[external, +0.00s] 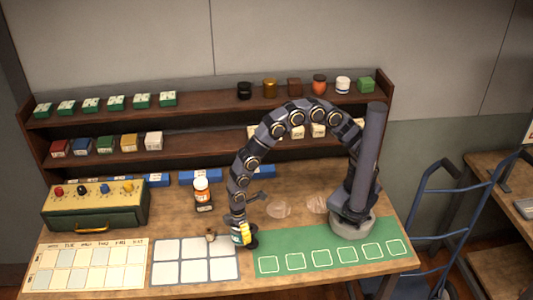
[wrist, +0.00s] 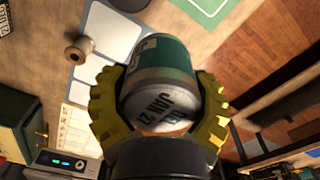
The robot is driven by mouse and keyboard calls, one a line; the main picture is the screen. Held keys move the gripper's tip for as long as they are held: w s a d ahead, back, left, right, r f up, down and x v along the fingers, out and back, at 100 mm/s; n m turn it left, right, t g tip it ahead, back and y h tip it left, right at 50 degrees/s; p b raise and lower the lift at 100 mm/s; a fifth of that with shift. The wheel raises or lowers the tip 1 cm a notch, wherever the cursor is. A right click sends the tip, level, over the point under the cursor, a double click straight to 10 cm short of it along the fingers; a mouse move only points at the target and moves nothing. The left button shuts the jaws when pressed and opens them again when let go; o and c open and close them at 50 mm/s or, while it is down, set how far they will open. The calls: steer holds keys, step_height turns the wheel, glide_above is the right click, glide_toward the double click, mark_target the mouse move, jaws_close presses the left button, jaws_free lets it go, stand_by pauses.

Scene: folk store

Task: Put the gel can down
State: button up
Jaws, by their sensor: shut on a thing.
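In the external view my gripper (external: 244,234) points down near the right edge of the white-squared mat (external: 195,262), beside the green mat (external: 328,245). The can shows only as a small pale and teal patch there (external: 235,239). Whether its base touches the surface cannot be told.
An orange-and-white bottle (external: 201,190) stands behind. A green box with knobs (external: 95,207) and a calendar sheet (external: 88,265) lie left. The green mat's outlined squares are empty.

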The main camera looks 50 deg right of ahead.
glide_above(217, 266)
steer(key=f, duration=0.6)
steer(key=shift+s+d+f, duration=0.2)
steer(key=shift+s+f, duration=0.1)
steer(key=shift+f, duration=0.1)
steer(key=shift+w+a+f, duration=0.15)
steer(key=shift+a+f, duration=0.1)
steer(key=shift+f, duration=1.65)
steer(key=shift+w+f, duration=0.1)
steer(key=o, duration=1.2)
steer(key=shift+c, duration=0.2)
step_height(217, 266, up, 12)
